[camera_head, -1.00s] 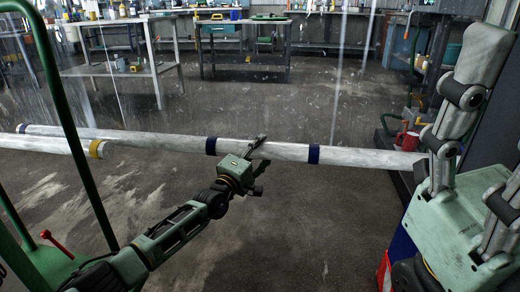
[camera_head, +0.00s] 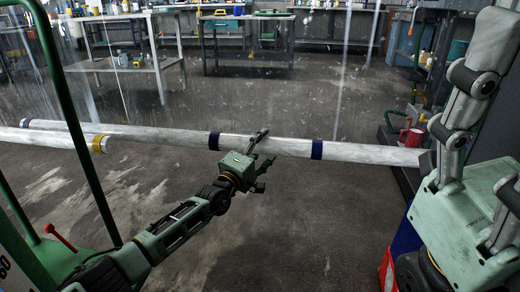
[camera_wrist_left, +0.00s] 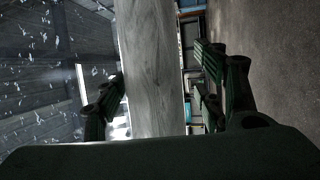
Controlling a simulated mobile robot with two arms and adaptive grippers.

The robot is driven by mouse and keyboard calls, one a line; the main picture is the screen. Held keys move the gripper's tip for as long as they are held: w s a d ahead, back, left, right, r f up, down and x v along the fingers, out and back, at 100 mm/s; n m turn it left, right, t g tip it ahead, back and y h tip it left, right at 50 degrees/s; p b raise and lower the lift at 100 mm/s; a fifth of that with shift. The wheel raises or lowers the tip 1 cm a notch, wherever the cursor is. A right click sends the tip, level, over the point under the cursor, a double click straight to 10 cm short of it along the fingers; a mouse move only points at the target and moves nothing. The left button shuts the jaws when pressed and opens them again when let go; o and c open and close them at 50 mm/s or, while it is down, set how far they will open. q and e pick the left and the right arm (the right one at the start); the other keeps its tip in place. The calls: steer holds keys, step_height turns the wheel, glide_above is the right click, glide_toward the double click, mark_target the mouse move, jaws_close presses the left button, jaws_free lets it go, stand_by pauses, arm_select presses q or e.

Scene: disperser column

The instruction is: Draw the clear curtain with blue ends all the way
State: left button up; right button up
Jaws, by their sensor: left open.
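A long pale pole with blue bands (camera_head: 285,146) runs across the head view, slightly tilted, in front of a clear, white-flecked sheet (camera_head: 300,95). I take this to be the clear curtain with blue ends. My left gripper (camera_head: 268,146) is open at the pole between two blue bands, one finger above it and one below in the picture. In the left wrist view the pole (camera_wrist_left: 152,70) runs up between the spread fingers (camera_wrist_left: 165,95); I cannot tell whether they touch it.
A second pale pole with a yellow band (camera_head: 50,138) lies at the left, nearer me. A metal table (camera_head: 125,66) and benches stand behind the clear sheet. A red can (camera_head: 412,137) is at the right. The floor in front of the pole is clear.

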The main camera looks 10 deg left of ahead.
arm_select(q)
steer(key=v, duration=1.2)
